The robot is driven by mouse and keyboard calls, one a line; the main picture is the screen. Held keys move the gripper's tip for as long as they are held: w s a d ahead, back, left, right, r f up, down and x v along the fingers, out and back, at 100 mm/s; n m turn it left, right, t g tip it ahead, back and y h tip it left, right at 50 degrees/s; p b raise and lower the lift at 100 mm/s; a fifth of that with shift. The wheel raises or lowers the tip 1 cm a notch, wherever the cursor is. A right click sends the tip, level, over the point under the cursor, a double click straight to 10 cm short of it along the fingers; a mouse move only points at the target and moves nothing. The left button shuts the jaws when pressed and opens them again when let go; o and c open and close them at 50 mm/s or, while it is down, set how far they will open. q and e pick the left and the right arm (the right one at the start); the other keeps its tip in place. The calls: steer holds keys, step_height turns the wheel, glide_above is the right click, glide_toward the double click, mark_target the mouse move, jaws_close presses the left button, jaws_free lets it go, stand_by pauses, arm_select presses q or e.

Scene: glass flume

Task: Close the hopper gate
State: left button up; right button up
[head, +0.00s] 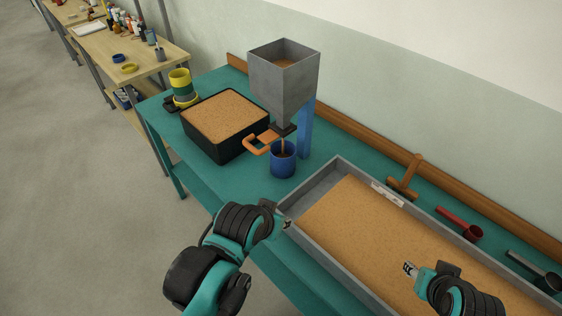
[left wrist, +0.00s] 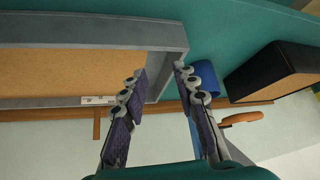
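The grey hopper (head: 284,78) stands on a blue post (head: 306,128) with sand inside. Its gate has an orange handle (head: 258,142) sticking out to the left under the spout; the handle also shows in the left wrist view (left wrist: 243,118). A thin brown stream seems to run from the spout into the blue cup (head: 283,163) below. My left gripper (head: 287,224) is in front of the cup and lower, apart from the handle. In the left wrist view its fingers (left wrist: 160,72) are spread and empty. My right gripper (head: 409,269) is over the sand-filled flume; its opening is unclear.
A black box of sand (head: 238,146) sits left of the hopper. The long grey-walled flume (head: 316,187) fills the right of the teal bench. A wooden tool (head: 405,182), red scoop (head: 466,231) and metal scoop (head: 545,280) lie behind it. Yellow-green cups (head: 180,85) stand at far left.

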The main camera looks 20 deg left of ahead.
arm_select(q)
steer(key=shift+w+a+r+n, duration=0.1)
steer(key=shift+a+r+n, duration=0.15)
steer(key=shift+n, duration=0.25)
jaws_close()
steer(key=w+a+r+n+t+h+p, duration=0.15)
steer(key=a+r+n+p, duration=0.4)
steer(key=a+n, duration=0.75)
steer(key=w+a+r+n+t+h+p, duration=0.1)
steer(key=a+r+n+h+p, duration=0.45)
steer(key=n, duration=1.15)
steer(key=w+d+f+y+b, duration=0.1)
steer(key=w+f+y+b, duration=0.2)
steer(key=w+f, duration=0.4)
steer(key=shift+w+d+f+n+b, duration=0.2)
steer(key=shift+w+n+b, duration=0.1)
steer(key=shift+w, duration=1.6)
